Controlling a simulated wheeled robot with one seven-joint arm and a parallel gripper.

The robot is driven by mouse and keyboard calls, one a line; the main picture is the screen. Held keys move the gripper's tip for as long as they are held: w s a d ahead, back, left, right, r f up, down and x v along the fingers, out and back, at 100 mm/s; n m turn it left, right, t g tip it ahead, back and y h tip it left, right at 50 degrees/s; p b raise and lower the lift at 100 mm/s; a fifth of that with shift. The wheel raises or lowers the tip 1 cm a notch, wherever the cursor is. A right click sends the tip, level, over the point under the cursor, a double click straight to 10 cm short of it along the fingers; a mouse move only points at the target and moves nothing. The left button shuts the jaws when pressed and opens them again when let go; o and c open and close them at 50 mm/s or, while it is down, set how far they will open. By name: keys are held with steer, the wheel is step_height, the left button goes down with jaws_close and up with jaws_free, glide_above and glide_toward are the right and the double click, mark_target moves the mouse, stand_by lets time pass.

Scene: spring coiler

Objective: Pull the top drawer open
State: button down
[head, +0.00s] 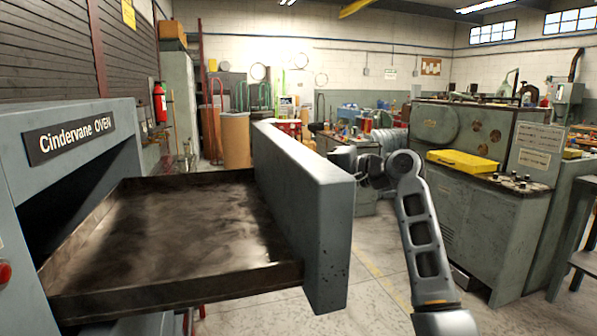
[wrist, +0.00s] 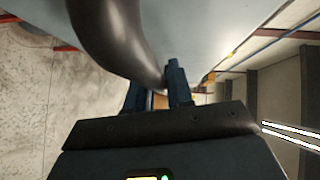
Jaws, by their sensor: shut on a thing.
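The top drawer (head: 185,235) is a dark, stained metal tray with a thick grey front panel (head: 325,220). It stands far out of the grey oven (head: 70,125) labelled "Cindervane OVEN", and its inside looks empty. My gripper (head: 347,160) is at the outer side of the front panel, partly hidden by the panel in the head view. In the wrist view my gripper (wrist: 157,88) is shut on a dark curved handle (wrist: 115,35), with a finger on each side of it. The handle is hidden in the head view.
A grey machine cabinet (head: 480,220) with a yellow case (head: 462,161) on top stands to the right of my arm. A red fire extinguisher (head: 159,102) hangs at the back left. The concrete floor (head: 385,285) beside the drawer front is clear.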

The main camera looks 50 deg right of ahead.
steer(key=shift+d+f, duration=0.1)
steer(key=shift+f, duration=0.05)
steer(key=c, duration=1.1)
jaws_free()
steer(key=shift+s, duration=0.1)
steer(key=b+v, duration=0.1)
steer(key=v, duration=0.6)
steer(key=shift+s, duration=0.3)
steer(key=shift+d, duration=0.1)
